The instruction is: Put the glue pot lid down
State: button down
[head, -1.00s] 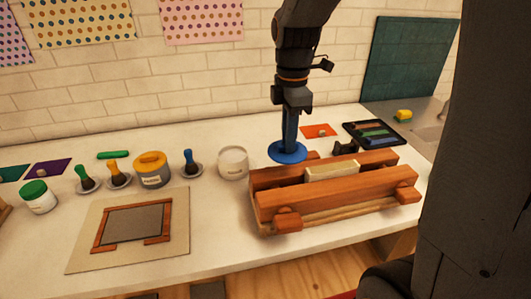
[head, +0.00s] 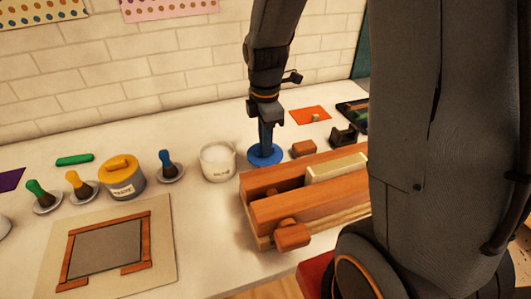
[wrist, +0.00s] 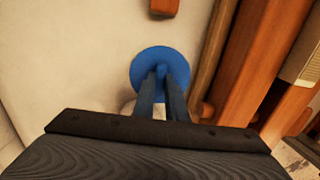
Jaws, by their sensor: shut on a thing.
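The glue pot lid (head: 254,159) is a flat blue disc with a knob in the middle. My gripper (head: 266,146) points straight down and is shut on the lid's knob. The lid is level, at or very close to the white table top, just right of the white open glue pot (head: 218,165) and behind the wooden press. In the wrist view, the lid (wrist: 143,68) shows beyond my two fingers (wrist: 160,78), which hide part of it. I cannot tell whether its underside touches the table.
The wooden press (head: 290,208) stands close in front and to the right of the lid. A small wooden block (head: 304,148) and an orange card (head: 310,116) lie to the right. A yellow-lidded pot (head: 122,178) and brushes stand left. Bare table lies behind the lid.

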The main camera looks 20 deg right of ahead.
jog(key=shift+f+p, duration=0.45)
jog(key=shift+f, duration=1.55)
jog(key=shift+f, duration=0.15)
jog(key=c, duration=1.8)
grip_release()
notch_tip(320, 180, up, 12)
jog(key=b, duration=0.3)
jog(key=shift+r, duration=0.2)
jog(key=shift+s, duration=0.15)
